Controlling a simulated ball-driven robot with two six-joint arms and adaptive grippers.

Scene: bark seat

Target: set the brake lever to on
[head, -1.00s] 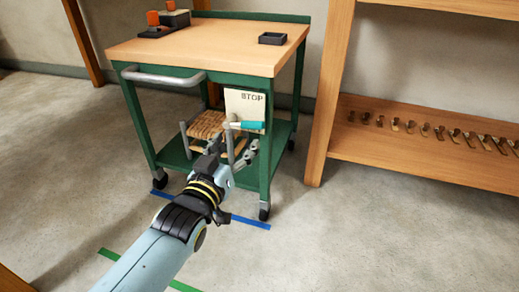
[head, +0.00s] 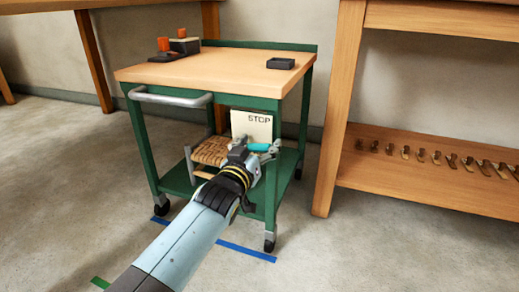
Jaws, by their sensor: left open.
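The brake lever (head: 259,147) has a teal grip and sits in front of a pale plate marked STOP (head: 252,125) on the side of the green cart (head: 278,200). The teal grip lies roughly level, pointing right. My left gripper (head: 263,153) is open, with its fingers right at the teal grip. I cannot tell whether the fingers touch it. My left gripper and wrist hide the lever's left end and pivot. My right gripper is not in view.
The cart's wooden top (head: 215,70) holds a small black tray (head: 280,64) and orange-topped items (head: 184,45). A woven-seat stool (head: 210,151) stands on its lower shelf. A wooden shelf unit (head: 335,130) with several small metal pieces stands at right. Blue tape (head: 245,252) marks the floor.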

